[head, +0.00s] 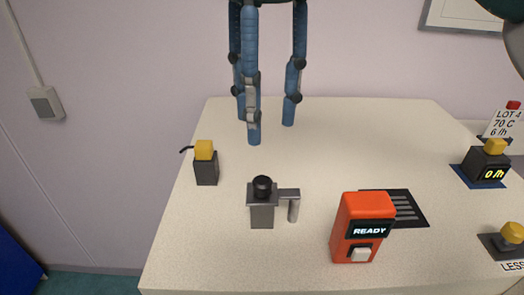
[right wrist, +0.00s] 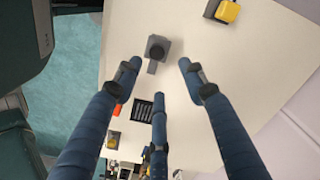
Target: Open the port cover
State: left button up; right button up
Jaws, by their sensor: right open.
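A small grey metal fixture (head: 262,213) stands at the front of the table, left of the orange unit. It has a round black knob (head: 262,184) on top and a grey side arm (head: 290,200) bent down on its right. I cannot tell which part is the port cover. In the right wrist view the fixture (right wrist: 165,50) shows ahead of the fingertips. My right gripper (head: 268,125) has blue fingers pointing down, spread open and empty, above and behind the fixture and apart from it. It also shows in the right wrist view (right wrist: 157,80). My left gripper is not in view.
An orange unit (head: 362,212) reading READY stands right of the fixture, before a dark slotted plate (head: 412,208). A black block with a yellow top (head: 205,165) stands at left. A 0 /h display (head: 488,165) and a yellow knob (head: 512,233) are at right. The table's middle is clear.

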jog(key=b, duration=0.1)
send_over(262, 180)
jog(key=f, duration=0.5)
jog(key=shift+s+f, duration=0.2)
jog(key=shift+f, duration=0.15)
jog(key=f, duration=0.3)
jog(key=shift+w+f, duration=0.35)
jog(key=shift+w, duration=0.05)
jog(key=shift+s+f, duration=0.1)
jog(key=shift+f, duration=0.35)
jog(key=shift+s, duration=0.1)
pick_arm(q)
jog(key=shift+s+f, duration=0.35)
pick_arm(e)
grip_shut()
